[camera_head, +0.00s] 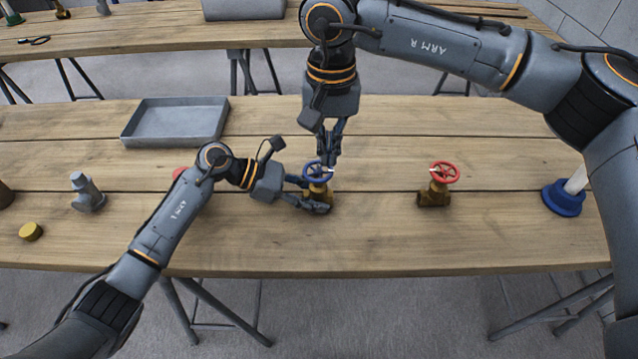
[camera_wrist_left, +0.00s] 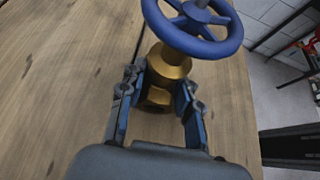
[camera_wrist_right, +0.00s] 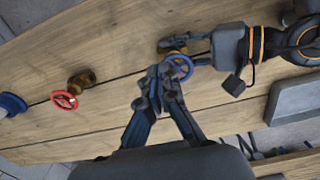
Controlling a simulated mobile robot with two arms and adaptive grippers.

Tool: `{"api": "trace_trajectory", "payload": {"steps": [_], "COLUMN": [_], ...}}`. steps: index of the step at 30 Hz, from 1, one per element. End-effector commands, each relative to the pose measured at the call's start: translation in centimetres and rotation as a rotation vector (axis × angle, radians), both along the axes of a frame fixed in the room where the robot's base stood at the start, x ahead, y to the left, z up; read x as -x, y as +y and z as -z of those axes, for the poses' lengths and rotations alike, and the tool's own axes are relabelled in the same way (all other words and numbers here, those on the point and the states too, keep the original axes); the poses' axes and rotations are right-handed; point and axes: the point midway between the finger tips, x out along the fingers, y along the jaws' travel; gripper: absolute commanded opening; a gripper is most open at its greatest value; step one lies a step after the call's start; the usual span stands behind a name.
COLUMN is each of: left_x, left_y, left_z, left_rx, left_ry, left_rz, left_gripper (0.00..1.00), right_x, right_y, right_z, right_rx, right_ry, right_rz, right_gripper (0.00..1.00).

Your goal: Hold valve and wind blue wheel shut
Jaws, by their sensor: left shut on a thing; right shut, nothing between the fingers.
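The brass valve with the blue wheel stands on the wooden table near its middle. Its blue wheel (camera_head: 318,171) is on top, and its brass body (camera_wrist_left: 172,66) shows in the left wrist view. My left gripper (camera_head: 312,196) comes in from the left, low down, and is shut on the brass body with a finger on each side. My right gripper (camera_head: 328,160) points down from above and is shut at the blue wheel. In the right wrist view its fingertips (camera_wrist_right: 160,78) overlap the near edge of the wheel (camera_wrist_right: 180,66). Whether they touch it is hard to tell.
A brass valve with a red wheel (camera_head: 444,173) stands to the right, and a blue plunger (camera_head: 564,197) at the right end. A grey tray (camera_head: 176,122) lies at the back left. A grey fitting (camera_head: 86,192) and a yellow cap (camera_head: 31,231) lie left. Another red thing is mostly hidden behind my left arm.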

Motion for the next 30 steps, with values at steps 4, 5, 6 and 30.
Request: {"api": "trace_trajectory", "payload": {"steps": [4,5,6,30], "left_x": [0.0,0.0,0.0,0.0], "left_y": [0.0,0.0,0.0,0.0], "left_z": [0.0,0.0,0.0,0.0], "left_rx": [0.0,0.0,0.0,0.0], "left_ry": [0.0,0.0,0.0,0.0], "left_rz": [0.0,0.0,0.0,-0.001], "left_gripper": [0.1,0.1,0.1,0.1], "right_x": [0.1,0.1,0.1,0.1], "right_y": [-0.2,-0.2,-0.2,-0.1], "right_z": [1.1,1.4,1.9,6.9], "right_rx": [0.001,0.001,0.001,0.0], "right_ry": [0.001,0.001,0.002,0.0], "right_rz": [-0.018,-0.017,-0.017,-0.013], "right_gripper": [0.0,0.0,0.0,0.0]}}
